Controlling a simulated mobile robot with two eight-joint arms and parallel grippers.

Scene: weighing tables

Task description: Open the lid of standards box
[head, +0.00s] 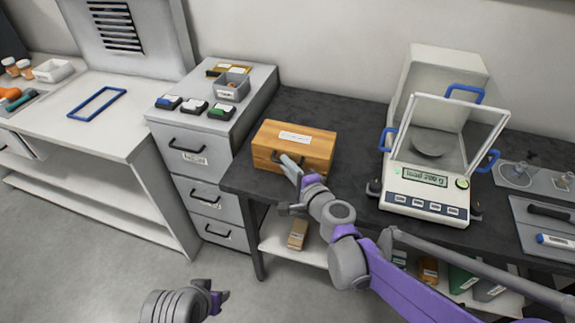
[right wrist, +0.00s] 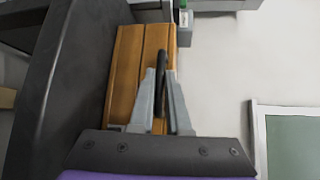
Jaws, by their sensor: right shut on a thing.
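The standards box (head: 318,152) is a wooden box with a white label on top and a dark handle on its front. It stands at the left end of the dark table, and its lid looks shut. My right gripper (head: 287,162) is at the front of the box, shut on the dark handle. In the right wrist view the gripper fingers (right wrist: 161,100) close around the black handle (right wrist: 161,68), with the wooden planks of the box (right wrist: 126,75) behind. My left gripper (head: 218,300) is low at the bottom edge, away from the tables; its fingers are not clear.
A balance with a glass shield (head: 425,200) stands on the dark table (head: 350,120) right of the box. A grey drawer cabinet (head: 185,140) with small cases and a grey bin (head: 232,87) is to the left. Dark tabletop lies clear between box and balance.

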